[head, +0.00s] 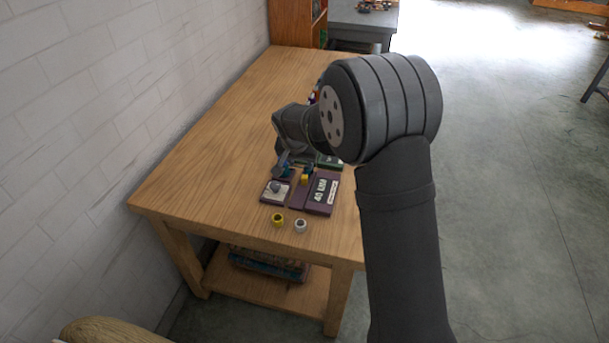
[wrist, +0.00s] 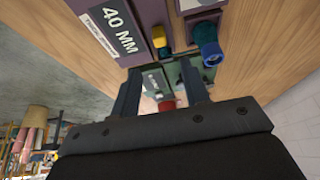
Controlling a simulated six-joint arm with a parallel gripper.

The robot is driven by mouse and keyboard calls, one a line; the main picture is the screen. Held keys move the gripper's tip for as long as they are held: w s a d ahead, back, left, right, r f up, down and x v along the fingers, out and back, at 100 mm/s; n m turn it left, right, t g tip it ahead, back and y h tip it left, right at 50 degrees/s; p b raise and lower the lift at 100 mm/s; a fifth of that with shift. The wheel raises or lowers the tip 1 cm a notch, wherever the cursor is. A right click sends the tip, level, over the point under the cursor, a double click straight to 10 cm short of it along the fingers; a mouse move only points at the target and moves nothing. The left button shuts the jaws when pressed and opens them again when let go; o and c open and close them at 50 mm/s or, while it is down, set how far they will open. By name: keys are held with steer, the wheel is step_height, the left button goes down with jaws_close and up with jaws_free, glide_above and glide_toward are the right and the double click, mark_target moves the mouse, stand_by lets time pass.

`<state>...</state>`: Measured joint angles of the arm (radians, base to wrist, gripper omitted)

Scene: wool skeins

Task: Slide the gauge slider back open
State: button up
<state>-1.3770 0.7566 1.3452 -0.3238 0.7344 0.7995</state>
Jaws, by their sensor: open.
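A purple gauge block labelled "40 MM" (head: 321,193) lies on the table, and it also shows at the upper left of the wrist view (wrist: 118,22). A flat purple base with a grey knob (head: 276,188) is left of the block. A green unit (head: 328,161) lies behind and shows between the fingers in the wrist view. I cannot tell which piece is the slider. My gripper (wrist: 160,68) is open and empty, above the table; its tips are partly hidden in the head view (head: 284,164).
A yellow ring-shaped piece (head: 278,219) and a white one (head: 300,225) stand near the table's front edge. The table (head: 195,170) is clear to the left. A white brick wall runs along the left. A red piece (wrist: 166,103) shows between the fingers.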

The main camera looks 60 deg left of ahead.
mark_target(304, 176)
steer(key=x, duration=0.9)
steer(key=shift+w+a+f, duration=0.15)
steer(key=shift+f, duration=0.2)
jaws_close()
